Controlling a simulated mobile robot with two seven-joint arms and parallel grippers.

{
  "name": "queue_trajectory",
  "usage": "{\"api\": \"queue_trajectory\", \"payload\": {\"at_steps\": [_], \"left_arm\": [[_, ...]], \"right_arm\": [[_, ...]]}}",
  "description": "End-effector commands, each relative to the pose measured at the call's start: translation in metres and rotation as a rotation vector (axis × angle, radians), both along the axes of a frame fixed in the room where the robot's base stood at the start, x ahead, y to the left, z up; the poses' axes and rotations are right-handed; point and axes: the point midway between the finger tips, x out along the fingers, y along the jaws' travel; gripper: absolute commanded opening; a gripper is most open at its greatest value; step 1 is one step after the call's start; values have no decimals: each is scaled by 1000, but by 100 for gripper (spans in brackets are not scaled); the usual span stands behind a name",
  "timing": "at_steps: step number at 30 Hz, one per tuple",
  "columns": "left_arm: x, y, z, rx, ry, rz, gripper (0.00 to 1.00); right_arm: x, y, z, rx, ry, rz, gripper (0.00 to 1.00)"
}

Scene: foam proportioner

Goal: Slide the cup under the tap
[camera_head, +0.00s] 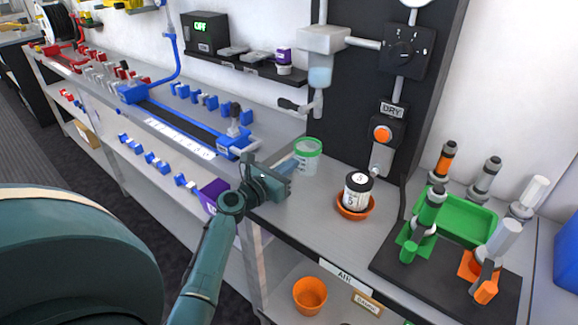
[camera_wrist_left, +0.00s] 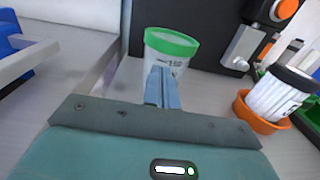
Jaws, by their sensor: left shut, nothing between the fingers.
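The cup (camera_head: 307,156) is clear with a green rim and stands upright on the grey counter. It also shows in the wrist view (camera_wrist_left: 172,48), partly hidden by my fingers. The tap (camera_head: 317,104) hangs on the dark panel above and behind the cup, with a dark lever at its left; I cannot tell whether the cup is directly under it. My left gripper (camera_head: 294,164) is shut and empty, its fingertips at the near left side of the cup. In the wrist view the fingers (camera_wrist_left: 162,88) overlap the cup's front; contact is unclear. My right gripper is out of view.
A white jar with a black lid (camera_head: 357,192) stands in an orange dish (camera_head: 355,209) to the right of the cup. Further right is a green tray (camera_head: 460,215) with several bottle-like parts around it. A blue rail fixture (camera_head: 185,125) lies left. Bare counter lies between cup and dish.

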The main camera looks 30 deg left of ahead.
Motion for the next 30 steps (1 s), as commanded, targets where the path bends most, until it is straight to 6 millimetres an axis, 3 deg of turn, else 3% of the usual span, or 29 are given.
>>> {"api": "queue_trajectory", "payload": {"at_steps": [11, 20, 30], "left_arm": [[3, 0, 0, 1, 0, 0, 0], [39, -4, 0, 1, 0, 1, 0], [39, -5, 0, 1, 1, 0, 0]], "right_arm": [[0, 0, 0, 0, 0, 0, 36], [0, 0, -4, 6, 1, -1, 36], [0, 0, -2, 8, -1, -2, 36]]}}
